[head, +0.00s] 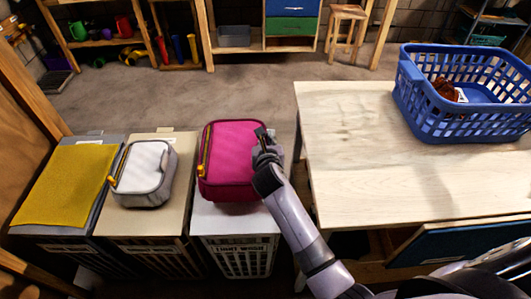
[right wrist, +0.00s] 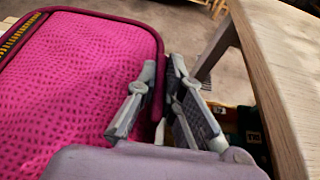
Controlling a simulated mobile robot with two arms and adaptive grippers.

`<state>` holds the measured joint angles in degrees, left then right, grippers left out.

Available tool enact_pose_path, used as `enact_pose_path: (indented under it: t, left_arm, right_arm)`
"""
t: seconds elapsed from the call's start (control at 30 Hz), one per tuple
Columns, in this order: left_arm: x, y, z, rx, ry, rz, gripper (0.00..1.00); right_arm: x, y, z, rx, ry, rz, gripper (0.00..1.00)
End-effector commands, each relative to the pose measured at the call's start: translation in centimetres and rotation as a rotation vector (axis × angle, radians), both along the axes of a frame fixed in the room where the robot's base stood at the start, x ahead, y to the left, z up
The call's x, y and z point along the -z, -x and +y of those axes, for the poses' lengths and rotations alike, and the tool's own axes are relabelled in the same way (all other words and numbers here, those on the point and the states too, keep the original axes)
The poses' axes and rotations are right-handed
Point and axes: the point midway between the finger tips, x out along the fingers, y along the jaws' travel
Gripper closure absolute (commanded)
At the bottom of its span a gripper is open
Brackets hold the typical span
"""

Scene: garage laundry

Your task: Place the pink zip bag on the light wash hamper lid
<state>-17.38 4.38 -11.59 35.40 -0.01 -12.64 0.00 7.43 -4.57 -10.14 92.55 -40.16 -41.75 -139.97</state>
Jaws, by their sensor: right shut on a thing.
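The pink zip bag (head: 232,165), with a dark rim and a yellow zip along its left side, is over the white hamper lid (head: 235,218), the rightmost of three lids. It looks flat and level; I cannot tell whether it rests fully on the lid. My right gripper (head: 266,143) is shut on the bag's right edge. In the right wrist view its two fingers (right wrist: 160,105) straddle the rim of the pink bag (right wrist: 75,85). My left gripper is not in view.
A grey zip bag (head: 146,172) lies on the beige middle lid (head: 150,220). A yellow cloth (head: 68,185) covers the left lid. A pale wooden table (head: 370,150) stands close on the right, with a blue basket (head: 460,125) on it. Open floor lies behind.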

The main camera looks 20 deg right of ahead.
Motion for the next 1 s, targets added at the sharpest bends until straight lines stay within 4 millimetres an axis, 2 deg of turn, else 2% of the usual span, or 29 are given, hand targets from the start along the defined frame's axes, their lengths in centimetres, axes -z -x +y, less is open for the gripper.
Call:
enact_pose_path:
  t: [0.33,0.77,0.8,1.0]
  left_arm:
    - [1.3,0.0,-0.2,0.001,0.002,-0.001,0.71]
    - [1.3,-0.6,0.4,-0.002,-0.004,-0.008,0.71]
    - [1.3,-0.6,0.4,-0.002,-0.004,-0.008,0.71]
    - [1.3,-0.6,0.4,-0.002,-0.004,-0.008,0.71]
  right_arm:
    - [4.4,0.0,0.0,0.001,-0.002,0.000,1.00]
    - [5.0,0.0,0.0,-0.001,0.001,-0.001,1.00]
    - [5.0,0.0,0.0,0.000,0.001,0.000,0.90]
    - [5.0,0.0,0.0,0.000,0.001,0.000,0.77]
